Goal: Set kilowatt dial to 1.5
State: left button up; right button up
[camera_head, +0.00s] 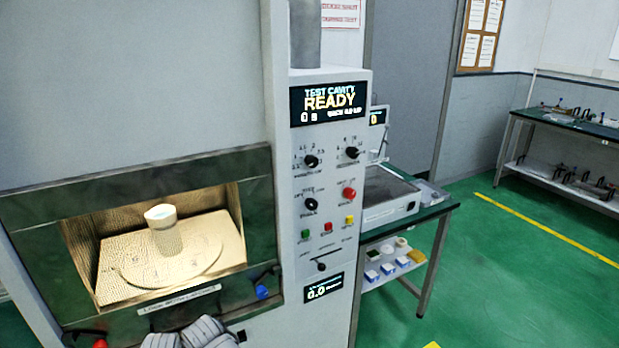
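The control panel (330,215) is a light upright face right of the lit test cavity. A black dial (311,161) at its upper left has a small number scale around it; it may be the kilowatt dial, but the lettering is too blurred to be sure. Another black dial (352,153) with a scale is at the upper right. A third black dial (311,204) is below the first, beside a red knob (349,194). I cannot read where the pointers stand. The display (327,103) above reads "TEST CAVITY READY". Neither gripper shows.
The open cavity (255,220) holds a white cup (164,232) on a round plate. Grey ribbed items (190,335) lie at the bottom edge, with a blue knob (262,291) above right. A side table (433,209) stands right of the panel. Green floor (500,290) is clear at right.

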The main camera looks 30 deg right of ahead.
aim_at(311, 161)
jog(key=i+l, duration=0.25)
jog(key=i, duration=0.15)
jog(key=z, duration=1.75)
